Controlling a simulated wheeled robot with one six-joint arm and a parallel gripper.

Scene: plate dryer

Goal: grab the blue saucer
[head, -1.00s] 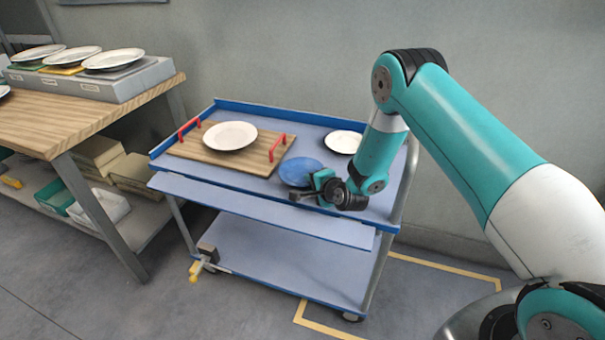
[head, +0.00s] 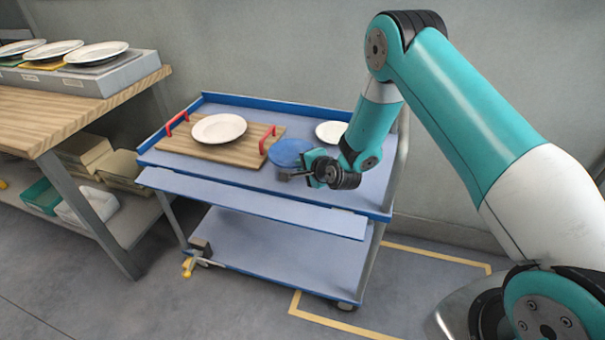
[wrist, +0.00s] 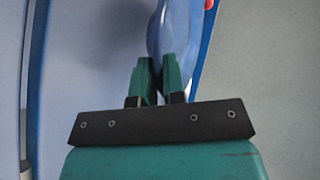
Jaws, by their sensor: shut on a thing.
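The blue saucer (head: 290,149) is over the right part of the trolley's top shelf, beside the wooden tray. My gripper (head: 296,168) is at its near edge. In the wrist view the two green fingers (wrist: 158,78) are close together on the rim of the saucer (wrist: 176,30), so the gripper is shut on it. The saucer's far part runs out of the top of the wrist view. I cannot tell how far the saucer is above the shelf.
The blue trolley (head: 250,201) has a wooden tray (head: 172,144) with red handles and a white plate (head: 219,128). A small white plate (head: 331,131) is behind my gripper. A workbench (head: 60,112) with several plates stands at the left.

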